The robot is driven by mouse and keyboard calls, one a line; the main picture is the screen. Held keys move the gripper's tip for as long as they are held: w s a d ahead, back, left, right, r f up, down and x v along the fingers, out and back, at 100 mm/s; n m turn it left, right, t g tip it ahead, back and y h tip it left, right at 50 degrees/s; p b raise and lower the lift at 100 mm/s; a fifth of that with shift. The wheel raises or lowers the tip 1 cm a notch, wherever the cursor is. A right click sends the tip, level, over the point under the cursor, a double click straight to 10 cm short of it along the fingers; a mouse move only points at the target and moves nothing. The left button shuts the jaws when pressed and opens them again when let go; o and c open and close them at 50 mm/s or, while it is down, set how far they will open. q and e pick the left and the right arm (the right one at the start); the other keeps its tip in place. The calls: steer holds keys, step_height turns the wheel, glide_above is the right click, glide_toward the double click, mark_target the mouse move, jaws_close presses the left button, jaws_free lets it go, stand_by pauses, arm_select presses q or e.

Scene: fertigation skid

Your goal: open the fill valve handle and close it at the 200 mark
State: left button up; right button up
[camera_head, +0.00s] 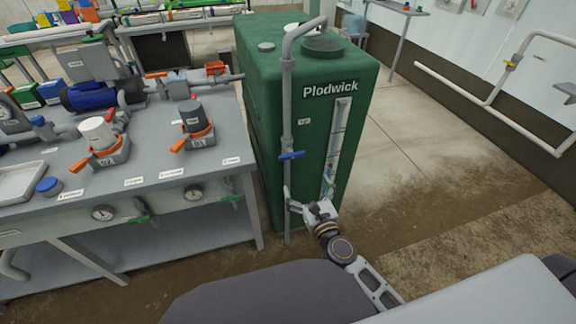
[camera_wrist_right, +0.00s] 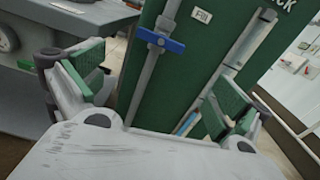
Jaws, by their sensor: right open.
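The blue fill valve handle (camera_head: 291,155) sits on the grey vertical pipe (camera_head: 288,105) at the front of the green tank (camera_head: 262,110), and lies crosswise to the pipe. In the right wrist view the handle (camera_wrist_right: 160,40) is ahead, near the top, beside a "Fill" label (camera_wrist_right: 201,16). A pale sight gauge (camera_head: 337,135) runs down the tank face; its marks are too small to read. Bluish colour shows low in it. My right gripper (camera_head: 309,207) is open and empty below the handle, apart from it. Its green-padded fingers (camera_wrist_right: 155,88) are spread wide. My left gripper is out of view.
A grey bench (camera_head: 170,205) at left carries orange-handled valves, a blue motor (camera_head: 100,95) and gauges, with its edge close to the tank. A wall pipe (camera_head: 480,100) runs along the right. The floor right of the tank is clear.

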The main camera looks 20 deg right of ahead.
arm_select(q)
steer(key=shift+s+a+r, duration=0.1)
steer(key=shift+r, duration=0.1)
arm_select(e)
steer(key=shift+s+a+r+m, duration=0.15)
steer(key=shift+s+r+m, duration=0.15)
steer(key=shift+r+m, duration=0.3)
glide_toward(292, 157)
steer(key=shift+w, duration=1.4)
steer(key=shift+w+f+p, duration=0.1)
steer(key=shift+w+p, duration=0.2)
steer(key=shift+w, duration=2.5)
steer(key=shift+w+a, duration=0.1)
steer(key=shift+w, duration=0.7)
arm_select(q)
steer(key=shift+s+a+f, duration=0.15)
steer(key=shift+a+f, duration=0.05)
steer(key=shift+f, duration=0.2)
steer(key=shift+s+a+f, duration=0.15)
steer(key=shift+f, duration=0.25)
arm_select(e)
steer(key=shift+w, duration=0.3)
